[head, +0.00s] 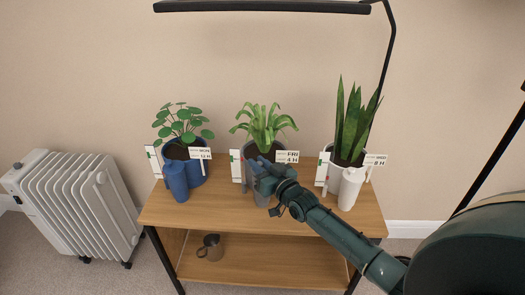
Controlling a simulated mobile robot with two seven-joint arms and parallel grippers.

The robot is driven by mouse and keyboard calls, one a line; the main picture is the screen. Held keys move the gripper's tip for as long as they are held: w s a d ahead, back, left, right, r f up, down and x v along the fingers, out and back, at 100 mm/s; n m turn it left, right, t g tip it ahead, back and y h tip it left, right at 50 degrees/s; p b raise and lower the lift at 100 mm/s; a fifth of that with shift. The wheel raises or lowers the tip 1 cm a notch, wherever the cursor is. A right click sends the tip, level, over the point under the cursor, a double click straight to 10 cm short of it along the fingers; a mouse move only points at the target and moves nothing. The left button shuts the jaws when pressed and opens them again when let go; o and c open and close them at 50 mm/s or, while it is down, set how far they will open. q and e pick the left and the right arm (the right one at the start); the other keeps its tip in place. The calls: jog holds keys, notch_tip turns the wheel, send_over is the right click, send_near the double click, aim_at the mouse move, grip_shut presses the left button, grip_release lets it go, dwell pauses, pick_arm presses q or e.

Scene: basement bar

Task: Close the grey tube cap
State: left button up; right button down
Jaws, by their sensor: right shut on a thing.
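The grey tube (261,197) stands on the wooden table in front of the middle plant. My right gripper (264,172) comes in from the right and is shut at the top of this tube, where its cap is. The fingers cover most of the cap, so I cannot tell how the cap sits on the tube. My left gripper is not in view.
A blue tube (176,182) stands at left and a white tube (350,189) at right, each before a potted plant with cards. A dark mug (211,247) is on the lower shelf. A lamp bar (262,6) hangs above. A white radiator (78,205) stands left.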

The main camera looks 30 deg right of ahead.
pick_arm(q)
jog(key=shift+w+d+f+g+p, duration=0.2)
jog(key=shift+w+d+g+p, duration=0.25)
jog(key=shift+p, duration=0.6)
pick_arm(e)
jog(key=shift+a+f+n+g, duration=0.2)
jog(key=shift+f+n+g, duration=0.2)
jog(key=shift+n+g, duration=0.35)
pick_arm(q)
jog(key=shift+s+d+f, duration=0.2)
pick_arm(e)
jog(key=shift+w+f, duration=0.1)
jog(key=c, duration=1.4)
grip_release()
jog(key=shift+o, duration=0.3)
pick_arm(q)
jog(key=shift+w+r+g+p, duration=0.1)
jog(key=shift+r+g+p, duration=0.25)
jog(key=shift+p, duration=0.75)
pick_arm(e)
jog(key=s+d+r, duration=0.1)
jog(key=s, duration=1.2)
jog(key=shift+d+r, duration=0.3)
